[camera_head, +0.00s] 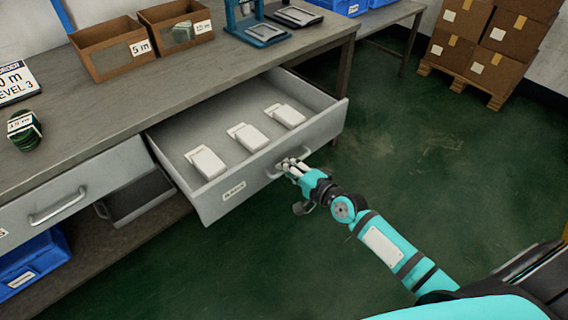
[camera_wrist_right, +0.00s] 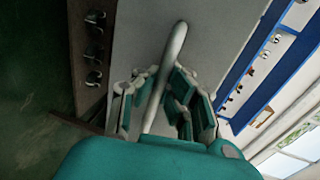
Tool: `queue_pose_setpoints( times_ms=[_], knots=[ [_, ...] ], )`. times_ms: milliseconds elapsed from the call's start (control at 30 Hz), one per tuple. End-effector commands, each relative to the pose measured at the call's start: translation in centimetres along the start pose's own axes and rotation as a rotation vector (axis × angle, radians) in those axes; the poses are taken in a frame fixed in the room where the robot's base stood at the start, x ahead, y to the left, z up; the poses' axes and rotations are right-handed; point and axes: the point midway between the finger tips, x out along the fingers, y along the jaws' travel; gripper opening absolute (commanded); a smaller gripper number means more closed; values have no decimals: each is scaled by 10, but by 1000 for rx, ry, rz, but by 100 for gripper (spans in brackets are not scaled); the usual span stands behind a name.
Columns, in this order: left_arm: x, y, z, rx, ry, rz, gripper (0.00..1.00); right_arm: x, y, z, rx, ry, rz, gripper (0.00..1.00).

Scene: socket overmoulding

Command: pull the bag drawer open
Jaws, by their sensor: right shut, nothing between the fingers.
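The bag drawer (camera_head: 273,156) stands pulled well out from under the workbench, with three white packs of bags (camera_head: 247,136) lying inside. A small label (camera_head: 234,190) is on its front, too blurred to read surely. My right gripper (camera_head: 292,169) is at the drawer's bar handle (camera_head: 306,154). In the right wrist view the handle (camera_wrist_right: 166,85) runs lengthwise in line with the fingers of the right gripper (camera_wrist_right: 160,100). The right gripper is shut with nothing gripped; I cannot tell whether its fingers touch the bar. My left gripper is out of view.
Another drawer with a handle (camera_head: 58,207) is closed at the left. Cardboard bins (camera_head: 112,56), a green coil (camera_head: 24,130) and a blue device (camera_head: 262,32) stand on the workbench (camera_head: 140,98). The green floor is open right of the drawer; boxes (camera_head: 498,37) sit farther back.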

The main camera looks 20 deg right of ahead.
Motion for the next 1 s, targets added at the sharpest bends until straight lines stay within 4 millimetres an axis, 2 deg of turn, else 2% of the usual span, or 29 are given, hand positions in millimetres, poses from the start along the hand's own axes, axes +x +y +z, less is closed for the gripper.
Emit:
queue_pose_setpoints(
  times_ms=[300,600,867,1000],
  knots=[
    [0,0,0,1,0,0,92,0,0,0,0,0,0,0],
    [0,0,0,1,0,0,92,0,0,0,0,0,0,34],
    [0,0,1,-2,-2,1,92,-2,0,0,0,0,0,34],
    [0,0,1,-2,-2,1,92,-15,1,0,-1,0,2,34]
  ],
)
